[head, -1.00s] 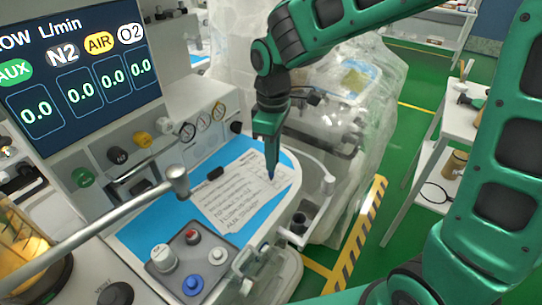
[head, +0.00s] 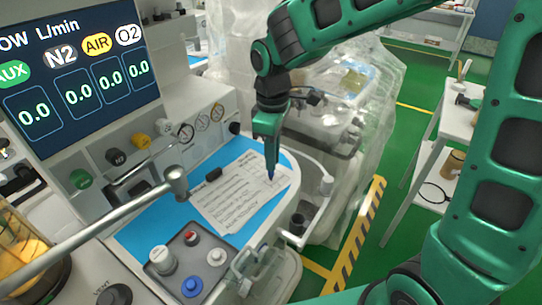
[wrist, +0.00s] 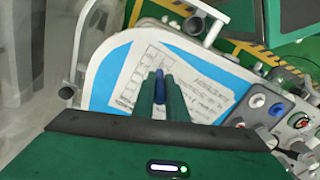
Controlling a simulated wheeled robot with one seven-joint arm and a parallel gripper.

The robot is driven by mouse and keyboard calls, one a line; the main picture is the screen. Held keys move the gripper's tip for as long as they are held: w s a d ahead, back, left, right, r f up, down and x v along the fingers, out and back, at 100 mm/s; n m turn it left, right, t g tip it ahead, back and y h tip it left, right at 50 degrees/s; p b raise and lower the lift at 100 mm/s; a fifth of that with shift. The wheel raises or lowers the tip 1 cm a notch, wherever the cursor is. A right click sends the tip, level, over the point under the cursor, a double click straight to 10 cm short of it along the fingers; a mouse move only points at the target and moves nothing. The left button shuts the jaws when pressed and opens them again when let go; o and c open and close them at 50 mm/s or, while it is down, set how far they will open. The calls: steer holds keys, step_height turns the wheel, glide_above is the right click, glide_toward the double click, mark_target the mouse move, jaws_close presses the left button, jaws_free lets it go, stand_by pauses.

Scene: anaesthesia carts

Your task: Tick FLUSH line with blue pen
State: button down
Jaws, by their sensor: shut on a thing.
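My gripper (head: 269,150) is shut on a blue pen (head: 270,178), which points down at the printed sheet. In the wrist view the blue pen (wrist: 159,86) shows between the two green fingers (wrist: 160,95). The white checklist sheet (head: 232,195) lies on the blue mat (head: 160,235) of the cart's worktop; the sheet also shows in the wrist view (wrist: 205,90). The pen tip is over the sheet's right part, near its ruled boxes. I cannot tell whether it touches the paper. The printed lines are too small to read, so the FLUSH line cannot be picked out.
A dark block (head: 214,174) lies at the sheet's upper left edge. A grey panel with coloured knobs (head: 192,258) stands in front of the sheet. A metal arm (head: 110,215) crosses at left. A plastic-draped machine (head: 335,125) stands behind.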

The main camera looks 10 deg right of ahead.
steer(key=shift+r, duration=3.5)
steer(key=shift+f, duration=0.2)
steer(key=shift+s+a+f, duration=0.15)
steer(key=shift+a+f, duration=0.05)
steer(key=shift+f, duration=1.2)
steer(key=shift+s+a+f, duration=0.1)
steer(key=shift+a+f, duration=0.05)
steer(key=shift+f, duration=1.2)
steer(key=shift+f, duration=0.55)
steer(key=shift+w+d, duration=0.25)
steer(key=shift+d, duration=0.1)
steer(key=shift+r, duration=3.45)
